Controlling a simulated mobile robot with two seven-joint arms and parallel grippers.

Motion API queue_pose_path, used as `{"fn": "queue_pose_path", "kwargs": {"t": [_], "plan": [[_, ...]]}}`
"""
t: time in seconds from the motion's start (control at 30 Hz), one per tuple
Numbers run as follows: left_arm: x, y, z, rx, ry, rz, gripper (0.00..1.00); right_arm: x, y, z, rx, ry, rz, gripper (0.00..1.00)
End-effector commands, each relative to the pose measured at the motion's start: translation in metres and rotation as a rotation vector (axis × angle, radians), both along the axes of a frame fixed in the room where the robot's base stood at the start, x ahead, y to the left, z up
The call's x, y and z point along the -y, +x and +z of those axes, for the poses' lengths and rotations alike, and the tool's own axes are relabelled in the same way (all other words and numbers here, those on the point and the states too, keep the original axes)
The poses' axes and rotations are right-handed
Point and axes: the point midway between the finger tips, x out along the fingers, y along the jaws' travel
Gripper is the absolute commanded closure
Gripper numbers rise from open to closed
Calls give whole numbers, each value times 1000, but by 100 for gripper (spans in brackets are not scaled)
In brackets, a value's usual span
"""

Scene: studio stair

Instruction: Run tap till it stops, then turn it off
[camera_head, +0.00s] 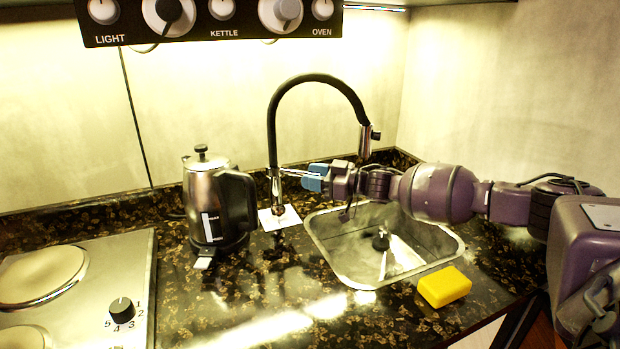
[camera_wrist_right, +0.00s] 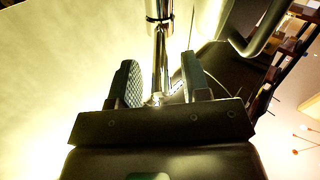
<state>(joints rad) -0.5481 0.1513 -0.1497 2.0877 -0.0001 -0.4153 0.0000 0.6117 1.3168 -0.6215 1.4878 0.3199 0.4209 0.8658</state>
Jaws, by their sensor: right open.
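The tap (camera_head: 273,125) has a tall black curved neck on a chrome base, with its spout end (camera_head: 366,140) over the sink. A thin chrome lever (camera_head: 291,172) sticks out from the base to the right. My right gripper (camera_head: 312,177), with blue fingertips, reaches in from the right to the lever's outer end. In the right wrist view its fingers (camera_wrist_right: 161,85) are apart, and a chrome part of the tap (camera_wrist_right: 159,50) shows between them. I cannot tell whether they touch it. No clear water stream shows; my right arm hides part of the space below the spout.
The steel sink (camera_head: 345,272) lies below my right arm. A yellow sponge (camera_head: 444,287) lies at its front right. A steel kettle (camera_head: 207,205) stands left of the tap, near the hob (camera_head: 85,300). A knob panel (camera_head: 210,25) hangs above.

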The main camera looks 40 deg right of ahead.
Motion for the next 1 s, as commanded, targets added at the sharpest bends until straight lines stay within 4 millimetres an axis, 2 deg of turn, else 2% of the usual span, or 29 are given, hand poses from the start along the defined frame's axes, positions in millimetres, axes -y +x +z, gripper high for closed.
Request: {"fn": "queue_pose_path", "kwargs": {"t": [0.43, 0.73, 1.0], "plan": [[0, -1, 1, 0, -1, 1, 57, -4, 6, 1, 0, 0, -1, 57], [0, -3, -3, -8, -3, 3, 57, -4, 6, 0, 0, 0, 0, 100], [1, -3, -3, -8, -3, 4, 57, -4, 6, 1, 0, 0, -2, 100]]}}
